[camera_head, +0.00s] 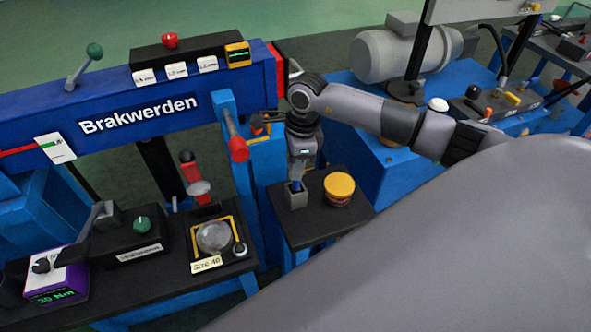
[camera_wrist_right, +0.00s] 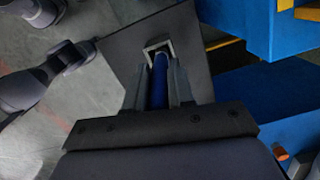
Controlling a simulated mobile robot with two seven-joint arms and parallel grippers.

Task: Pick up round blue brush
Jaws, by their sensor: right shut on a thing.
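The round blue brush (camera_wrist_right: 160,80) stands upright between the two grey fingers of my right gripper (camera_wrist_right: 163,88) in the right wrist view. The fingers are shut on it. Its far end meets a small grey square holder (camera_wrist_right: 157,45) on the dark stand top. In the head view my right gripper (camera_head: 297,180) points straight down over the same grey holder (camera_head: 298,198). A small bit of blue shows between the fingertips and the holder. The brush's lower end is hidden in the holder. My left gripper is not in view.
A yellow-lidded round tin (camera_head: 339,188) stands right of the holder on the small black stand top (camera_head: 310,236). A blue beam lettered "Brakwerden" (camera_head: 140,114) and a red-tipped bar (camera_head: 238,148) are close on the left. A blue machine base (camera_head: 380,178) is behind.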

